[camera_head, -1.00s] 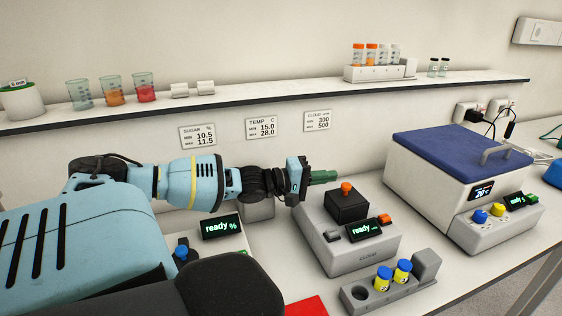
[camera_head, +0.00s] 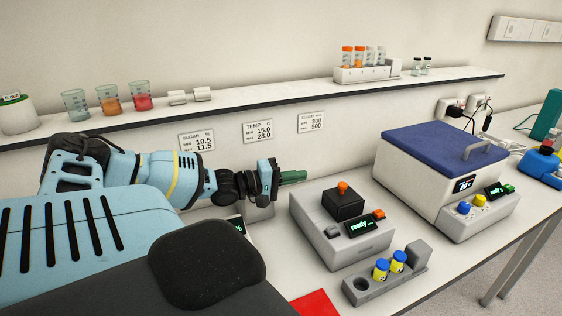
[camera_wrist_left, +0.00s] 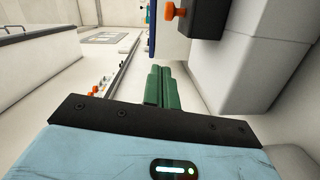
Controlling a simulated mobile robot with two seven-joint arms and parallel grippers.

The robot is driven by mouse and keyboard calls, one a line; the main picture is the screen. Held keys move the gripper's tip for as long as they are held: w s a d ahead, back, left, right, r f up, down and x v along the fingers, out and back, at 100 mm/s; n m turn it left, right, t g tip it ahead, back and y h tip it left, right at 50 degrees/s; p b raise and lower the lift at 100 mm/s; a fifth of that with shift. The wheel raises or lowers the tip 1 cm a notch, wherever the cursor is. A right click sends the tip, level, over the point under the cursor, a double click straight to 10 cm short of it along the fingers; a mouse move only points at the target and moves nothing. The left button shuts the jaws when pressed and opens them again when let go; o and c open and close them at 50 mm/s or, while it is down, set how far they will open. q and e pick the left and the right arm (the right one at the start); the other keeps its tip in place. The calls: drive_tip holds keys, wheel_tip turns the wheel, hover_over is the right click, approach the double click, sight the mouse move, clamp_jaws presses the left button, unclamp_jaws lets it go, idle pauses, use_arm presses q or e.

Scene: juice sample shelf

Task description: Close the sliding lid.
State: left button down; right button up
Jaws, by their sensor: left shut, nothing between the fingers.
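A blue lid (camera_head: 440,148) with a grey handle (camera_head: 483,146) covers the top of the white bath (camera_head: 415,185) at the right; it looks shut. A grey meter (camera_head: 338,246) at the centre carries a black block (camera_head: 342,205) with an orange knob (camera_head: 342,187). I cannot tell which of these is the sliding lid. My left gripper (camera_head: 293,177) has green fingers, shut and empty, left of the black block and apart from it. In the left wrist view the fingers (camera_wrist_left: 162,88) are together, with the orange knob (camera_wrist_left: 169,11) beyond them.
A grey holder (camera_head: 417,283) with two yellow blue-capped vials stands in front of the meter. A red mat (camera_head: 314,304) lies at the front edge. A wall shelf (camera_head: 230,108) with beakers and a tube rack (camera_head: 362,74) runs behind my arm.

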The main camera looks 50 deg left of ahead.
use_arm(q)
drive_tip(key=shift+s+a, duration=0.1)
drive_tip(key=shift+s, duration=0.25)
drive_tip(key=shift+s, duration=0.1)
use_arm(e)
drive_tip(key=shift+w+a+r, duration=0.1)
use_arm(q)
drive_tip(key=v, duration=0.2)
drive_tip(key=shift+s+a+r+b, duration=0.1)
drive_tip(key=shift+s+a+b, duration=0.1)
drive_tip(key=shift+b, duration=0.2)
use_arm(e)
drive_tip(key=shift+s+a+f, duration=0.1)
drive_tip(key=shift+s+f, duration=0.4)
drive_tip(key=shift+s, duration=0.05)
use_arm(q)
drive_tip(key=shift+d, duration=0.15)
